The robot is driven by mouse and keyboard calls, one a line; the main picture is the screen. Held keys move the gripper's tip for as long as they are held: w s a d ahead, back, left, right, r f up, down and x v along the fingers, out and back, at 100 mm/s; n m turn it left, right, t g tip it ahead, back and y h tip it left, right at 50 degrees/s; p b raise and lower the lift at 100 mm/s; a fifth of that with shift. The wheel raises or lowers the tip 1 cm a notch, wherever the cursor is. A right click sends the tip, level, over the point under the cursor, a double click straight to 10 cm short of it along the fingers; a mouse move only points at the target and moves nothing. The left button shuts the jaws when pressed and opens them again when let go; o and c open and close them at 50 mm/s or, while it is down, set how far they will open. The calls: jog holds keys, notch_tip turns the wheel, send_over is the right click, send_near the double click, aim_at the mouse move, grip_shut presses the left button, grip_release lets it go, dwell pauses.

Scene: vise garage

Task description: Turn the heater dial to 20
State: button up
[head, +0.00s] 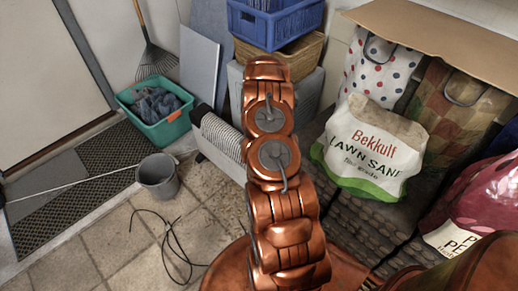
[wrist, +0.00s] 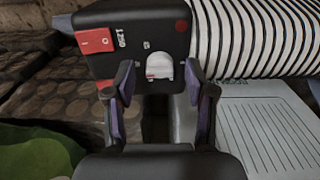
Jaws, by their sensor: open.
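The heater (head: 218,140) is a white ribbed unit standing low on the floor, partly hidden behind my arm in the head view. In the wrist view its black control panel (wrist: 100,20) fills the upper middle, with a red switch (wrist: 95,41) at the left. The white dial (wrist: 159,67) sits on the panel between my fingertips; its number scale is too small to read. My gripper (wrist: 160,82) is open, one finger on each side of the dial. I cannot tell whether the fingers touch it. In the head view the gripper is hidden behind my arm.
White heater fins (wrist: 255,35) and a pale grilled surface (wrist: 265,130) lie to the right of the panel. A lawn sand bag (head: 370,150) stands right of my arm. A grey bucket (head: 157,175), green bin (head: 155,108) and black cable (head: 168,240) are on the left floor.

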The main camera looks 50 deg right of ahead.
notch_tip(320, 180, up, 12)
jog(key=shift+f, duration=0.2)
dwell(0.4)
dwell(0.4)
